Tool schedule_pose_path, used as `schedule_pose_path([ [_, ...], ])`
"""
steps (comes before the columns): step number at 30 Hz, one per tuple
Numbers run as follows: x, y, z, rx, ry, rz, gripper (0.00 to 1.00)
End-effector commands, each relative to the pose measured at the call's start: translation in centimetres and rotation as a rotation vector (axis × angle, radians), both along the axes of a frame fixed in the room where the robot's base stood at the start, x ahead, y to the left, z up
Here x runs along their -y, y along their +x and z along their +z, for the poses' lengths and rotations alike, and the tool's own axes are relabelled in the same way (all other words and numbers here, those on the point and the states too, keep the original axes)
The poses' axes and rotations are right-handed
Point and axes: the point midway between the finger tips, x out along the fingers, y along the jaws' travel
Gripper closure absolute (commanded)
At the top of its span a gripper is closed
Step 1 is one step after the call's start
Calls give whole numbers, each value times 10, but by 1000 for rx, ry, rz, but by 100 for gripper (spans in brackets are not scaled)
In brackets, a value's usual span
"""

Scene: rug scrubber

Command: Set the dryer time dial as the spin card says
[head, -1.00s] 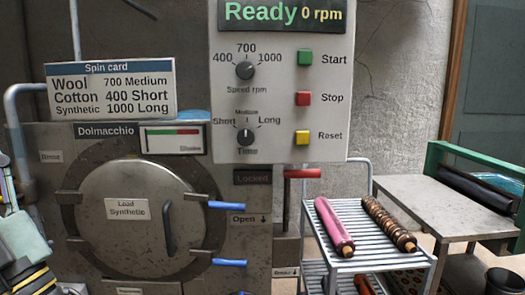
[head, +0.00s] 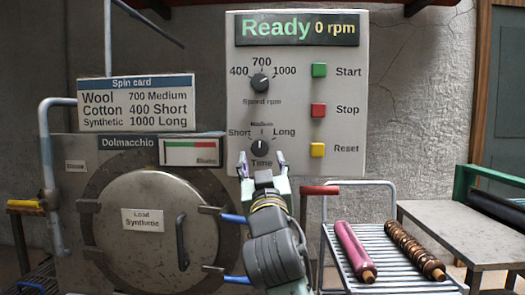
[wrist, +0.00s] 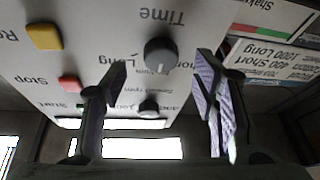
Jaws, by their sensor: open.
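The spin card (head: 138,101) lists Wool 700 Medium, Cotton 400 Short and Synthetic 1000 Long. My gripper (head: 262,163) is open and empty, just below and in front of the time dial. In the upside-down wrist view, the time dial (wrist: 160,54) shows between the spread fingertips (wrist: 160,72); contact is not visible.
Green start (head: 319,70), red stop (head: 318,110) and yellow reset (head: 317,150) buttons lie right of the dials. A red-handled lever (head: 320,190) sticks out below the panel. A rack (head: 385,255) with rollers stands at right. The display (head: 297,28) reads Ready, 0 rpm.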

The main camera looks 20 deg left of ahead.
Motion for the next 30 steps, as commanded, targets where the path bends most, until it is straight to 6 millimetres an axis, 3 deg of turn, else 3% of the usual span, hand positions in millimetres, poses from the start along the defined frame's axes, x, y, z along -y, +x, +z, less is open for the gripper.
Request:
schedule_pose_path([
  [3,-8,17,9,-1,-2,0,46],
  [9,-15,33,15,0,0,1,46],
  [19,-16,35,16,1,0,2,46],
  [30,-16,35,16,1,0,2,70],
])
